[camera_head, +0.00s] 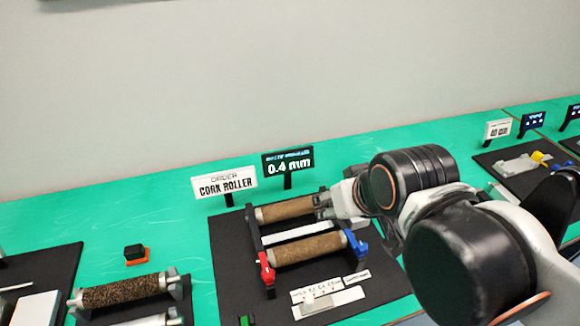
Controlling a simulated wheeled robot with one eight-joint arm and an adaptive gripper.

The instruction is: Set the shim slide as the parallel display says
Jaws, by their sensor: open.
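The dark display (287,161) on a post has a small blurred top line and reads "0.4 mm" below. A black conveyor board (232,249) holds two brown rollers, the far one (284,210) and the near one (307,250), with a white strip between them. A pale graduated strip (350,297) with small red marks lies at the board's front; I cannot make out its setting or clearly tell the shim slide. My gripper (324,203) is open at the right end of the far roller, partly hiding that end. I cannot tell whether it touches.
A white sign (226,184) reads "ORDER CORK ROLLER". A red clamp (266,270) and a blue clamp (354,242) sit at the near roller's ends. Another station with a dark speckled roller (123,291) is at lower left. Green bench is clear behind the signs.

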